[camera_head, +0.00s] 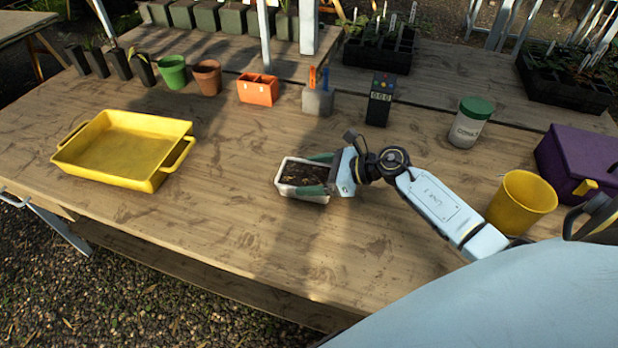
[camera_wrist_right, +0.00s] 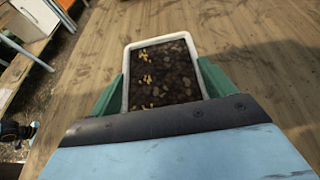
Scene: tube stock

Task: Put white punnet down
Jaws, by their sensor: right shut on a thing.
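The white punnet (camera_head: 289,172), filled with dark soil, is at the middle of the wooden table (camera_head: 235,235). My right gripper (camera_head: 318,174) is shut on it, with one green finger along each side. In the right wrist view the punnet (camera_wrist_right: 127,75) sits between the two green fingers, with small yellowish bits on its soil. It looks level and upright. I cannot tell for sure whether its base touches the table. My left gripper is not in view.
A yellow tray (camera_head: 103,172) stands at the left. An orange holder (camera_head: 258,92), a grey block (camera_head: 317,102) and a black device (camera_head: 379,108) stand behind. A white jar (camera_head: 467,130), yellow pot (camera_head: 520,205) and purple box (camera_head: 577,165) are right. The table's front middle is clear.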

